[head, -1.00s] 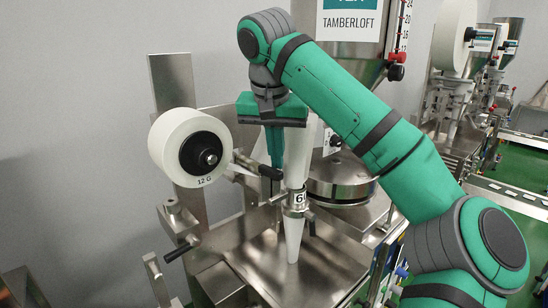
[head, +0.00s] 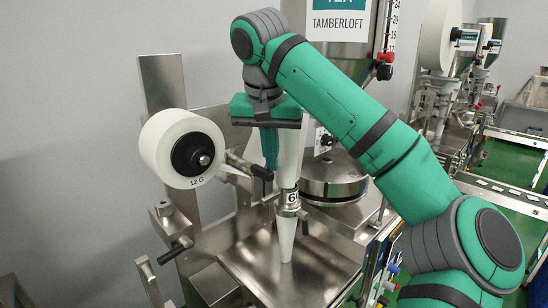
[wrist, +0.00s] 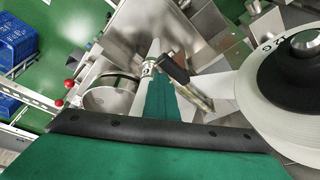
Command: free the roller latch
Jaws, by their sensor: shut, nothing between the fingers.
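A black-handled lever (head: 258,171) on a metal arm sits between the paper reel and the forming tube; it also shows in the wrist view (wrist: 173,66). A second black-handled lever (head: 175,251) sits on a metal block below the reel. I cannot tell for certain which one is the roller latch. My gripper (head: 270,166) points down with its fingers shut and empty. Its fingertips are right at the upper lever's handle, beside the tube. Whether they touch it is not clear. In the wrist view the green fingers (wrist: 161,84) end close to that handle.
The white reel (head: 165,146), marked 12 G, stands left of my gripper. The pale forming tube (head: 286,240) with a metal collar is just right of it. A round steel drum (head: 333,184) stands behind. The steel tabletop (head: 248,268) below is mostly clear.

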